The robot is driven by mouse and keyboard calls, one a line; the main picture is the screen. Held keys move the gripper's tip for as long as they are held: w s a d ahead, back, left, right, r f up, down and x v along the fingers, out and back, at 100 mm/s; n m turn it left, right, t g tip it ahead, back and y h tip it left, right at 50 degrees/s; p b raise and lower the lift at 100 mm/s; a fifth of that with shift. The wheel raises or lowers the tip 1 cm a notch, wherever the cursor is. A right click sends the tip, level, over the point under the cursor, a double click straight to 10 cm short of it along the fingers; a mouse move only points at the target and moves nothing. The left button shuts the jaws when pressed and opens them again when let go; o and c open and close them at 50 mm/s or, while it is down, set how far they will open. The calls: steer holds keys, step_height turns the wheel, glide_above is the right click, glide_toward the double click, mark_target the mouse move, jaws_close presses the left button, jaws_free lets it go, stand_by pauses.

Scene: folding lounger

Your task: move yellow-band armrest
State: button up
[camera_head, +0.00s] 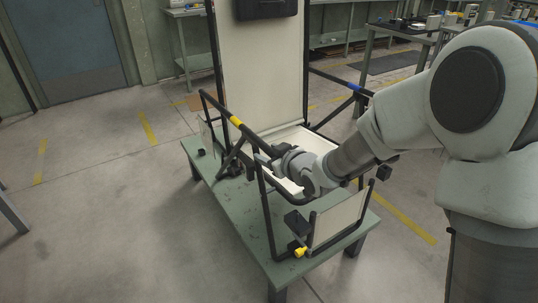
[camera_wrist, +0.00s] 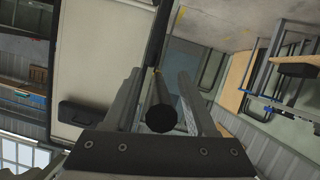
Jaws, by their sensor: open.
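The yellow-band armrest is a black bar (camera_head: 219,108) with a yellow band (camera_head: 236,121), on the left side of the lounger, sloping down toward my gripper. My gripper (camera_head: 264,158) is at the near end of this bar, and my wrist hides part of the frame behind it. In the wrist view a dark round-ended bar (camera_wrist: 160,118) lies between the two open fingers of my gripper (camera_wrist: 160,75). Clear gaps show on both sides of the bar, and the fingers do not look closed on it.
The lounger's white backrest (camera_head: 263,65) stands upright with a black headrest (camera_head: 266,9). A blue-banded armrest (camera_head: 340,81) is on the right side. A yellow-tipped lever (camera_head: 300,252) is at the front. The lounger stands on a green table (camera_head: 240,222); the floor on the left is clear.

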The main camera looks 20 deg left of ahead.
jaws_close()
stand_by(0.3)
stand_by(1.1)
